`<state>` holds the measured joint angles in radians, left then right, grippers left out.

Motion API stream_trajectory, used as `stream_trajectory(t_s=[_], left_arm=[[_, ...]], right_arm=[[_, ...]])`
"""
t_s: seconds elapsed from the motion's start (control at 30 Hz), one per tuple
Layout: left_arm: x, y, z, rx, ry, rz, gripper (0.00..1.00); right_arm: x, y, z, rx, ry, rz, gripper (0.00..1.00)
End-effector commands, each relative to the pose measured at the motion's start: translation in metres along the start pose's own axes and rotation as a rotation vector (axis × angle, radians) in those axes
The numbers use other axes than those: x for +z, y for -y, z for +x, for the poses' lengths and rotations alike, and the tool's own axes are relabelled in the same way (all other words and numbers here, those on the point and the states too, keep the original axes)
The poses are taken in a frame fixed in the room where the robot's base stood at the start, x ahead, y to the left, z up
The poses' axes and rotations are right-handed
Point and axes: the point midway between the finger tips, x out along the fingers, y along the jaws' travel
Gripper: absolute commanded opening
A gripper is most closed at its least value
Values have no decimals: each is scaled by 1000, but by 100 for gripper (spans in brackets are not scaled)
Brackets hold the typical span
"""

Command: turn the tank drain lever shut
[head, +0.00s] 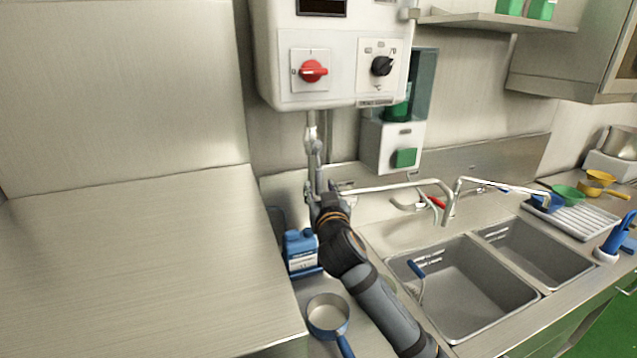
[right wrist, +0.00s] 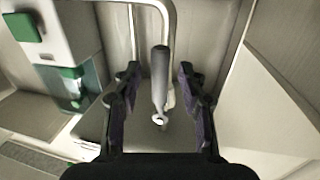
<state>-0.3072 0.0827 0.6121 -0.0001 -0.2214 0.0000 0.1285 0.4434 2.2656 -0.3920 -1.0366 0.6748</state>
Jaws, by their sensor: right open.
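In the right wrist view a grey rounded bar (right wrist: 160,78), the likely drain lever, stands between the fingers of my right gripper (right wrist: 155,95). A pale ring shows at its lower end. The fingers are open on either side of it, with gaps showing, so they do not grip it. In the head view my right gripper (head: 323,192) is at the metal pipe (head: 312,135) below the white control box (head: 330,55). The lever cannot be made out clearly there, as the gripper and pipe overlap. My left gripper is out of view.
A blue canister (head: 301,251) and a blue-handled pan (head: 328,315) stand by my right arm. A long spout (head: 395,187) reaches over the counter to the right. A double sink (head: 470,290) lies right of the arm. A dispenser (head: 392,146) hangs on the wall.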

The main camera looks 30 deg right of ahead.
Motion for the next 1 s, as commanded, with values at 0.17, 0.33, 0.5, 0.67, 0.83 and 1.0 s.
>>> stream_trajectory(t_s=[0.17,0.33,0.5,0.67,0.83,1.0], left_arm=[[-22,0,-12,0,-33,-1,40],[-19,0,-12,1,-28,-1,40],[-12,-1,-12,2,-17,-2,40],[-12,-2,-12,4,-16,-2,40],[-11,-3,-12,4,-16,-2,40],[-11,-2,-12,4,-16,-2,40]], right_arm=[[-2,0,24,0,0,0,42],[0,0,30,-1,0,0,42],[0,0,30,-1,0,0,42],[0,0,30,-1,0,0,21],[0,0,30,-1,0,0,0],[0,0,30,-1,0,0,0]])
